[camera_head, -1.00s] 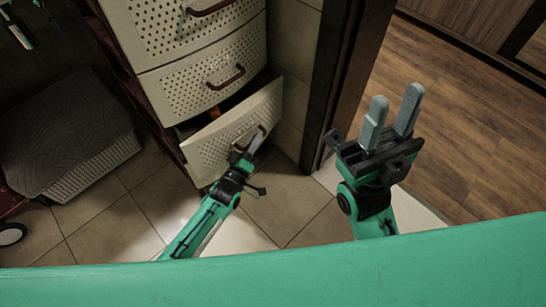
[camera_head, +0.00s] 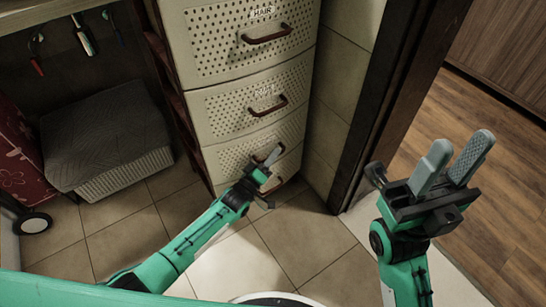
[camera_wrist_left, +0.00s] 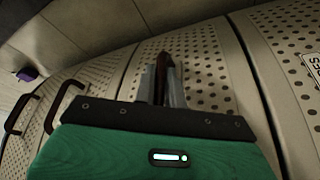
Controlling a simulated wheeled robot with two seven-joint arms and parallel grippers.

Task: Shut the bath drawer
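The cream perforated drawer unit shows in the head view, with one drawer (camera_head: 232,155) low down at my left gripper (camera_head: 270,156). Its front looks about flush with the drawers above, and no opening shows over it. Its label is not readable, so I cannot confirm that it is the bath drawer. In the left wrist view, my left gripper (camera_wrist_left: 162,82) has its two grey fingers close on either side of a brown handle (camera_wrist_left: 163,66) and appears shut on it. My right gripper (camera_head: 461,155) is raised at the right, open and empty.
Upper drawers marked HAIR (camera_head: 250,45) and apparently NAIL (camera_head: 255,97) look shut. A dark door frame (camera_head: 385,105) stands between the unit and my right gripper. A covered basket (camera_head: 110,145) is at the left. The tiled floor (camera_head: 310,235) in front is mostly clear.

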